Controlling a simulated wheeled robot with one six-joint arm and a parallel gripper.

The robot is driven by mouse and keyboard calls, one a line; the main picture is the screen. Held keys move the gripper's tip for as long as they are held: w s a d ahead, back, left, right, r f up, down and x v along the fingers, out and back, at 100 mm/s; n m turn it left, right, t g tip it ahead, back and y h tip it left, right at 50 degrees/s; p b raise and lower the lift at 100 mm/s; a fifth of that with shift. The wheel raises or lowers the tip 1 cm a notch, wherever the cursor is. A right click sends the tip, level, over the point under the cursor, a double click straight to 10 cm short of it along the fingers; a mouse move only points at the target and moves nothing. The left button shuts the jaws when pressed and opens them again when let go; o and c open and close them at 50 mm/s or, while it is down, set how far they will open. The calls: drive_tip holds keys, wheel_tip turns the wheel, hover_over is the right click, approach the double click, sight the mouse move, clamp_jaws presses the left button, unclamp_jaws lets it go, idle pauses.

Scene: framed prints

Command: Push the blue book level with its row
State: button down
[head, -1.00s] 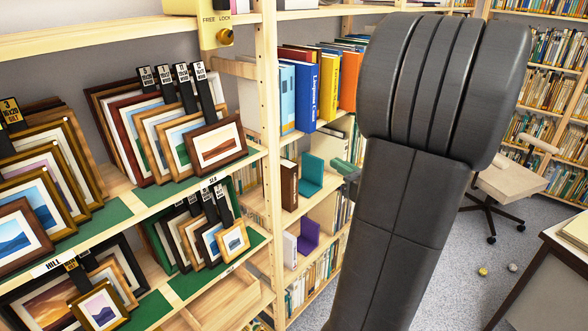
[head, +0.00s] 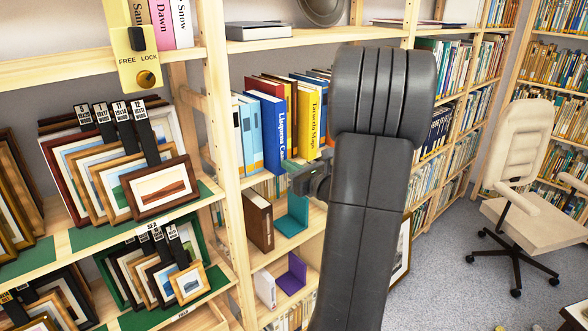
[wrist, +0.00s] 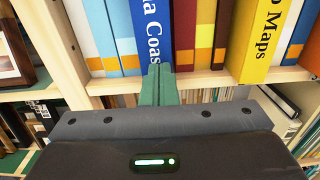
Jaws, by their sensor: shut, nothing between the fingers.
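The blue book (head: 270,128), lettered in white along its spine, stands upright in a shelf row. In the head view its spine sticks out in front of the light blue books on its left. My gripper (head: 288,167) is at the lower end of this spine, with its fingers shut and empty. In the wrist view the green fingertips (wrist: 158,70) overlap the bottom of the blue spine (wrist: 150,30). I cannot tell whether they touch it. The fingers hide the foot of the book there.
A thick yellow book (head: 312,115) stands to the right in the row and also shows in the wrist view (wrist: 262,40). A shelf board (wrist: 210,80) runs under the row. A brown book (head: 258,220) and a teal bookend (head: 293,215) stand on the shelf below. Framed prints (head: 160,190) fill the left bay.

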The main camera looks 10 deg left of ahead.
sight(279, 160)
drive_tip(key=b+x, duration=0.1)
drive_tip(key=x, duration=0.4)
drive_tip(key=shift+a+f+b, duration=0.1)
drive_tip(key=shift+b, duration=0.2)
drive_tip(key=shift+w+a, duration=0.2)
drive_tip(key=shift+w, duration=0.05)
drive_tip(key=shift+d, duration=0.1)
drive_tip(key=shift+s+d, duration=0.2)
drive_tip(key=shift+d, duration=0.05)
drive_tip(key=b+v, duration=0.2)
drive_tip(key=v, duration=1.1)
drive_tip(key=shift+b, duration=0.35)
drive_tip(key=shift+s, duration=0.1)
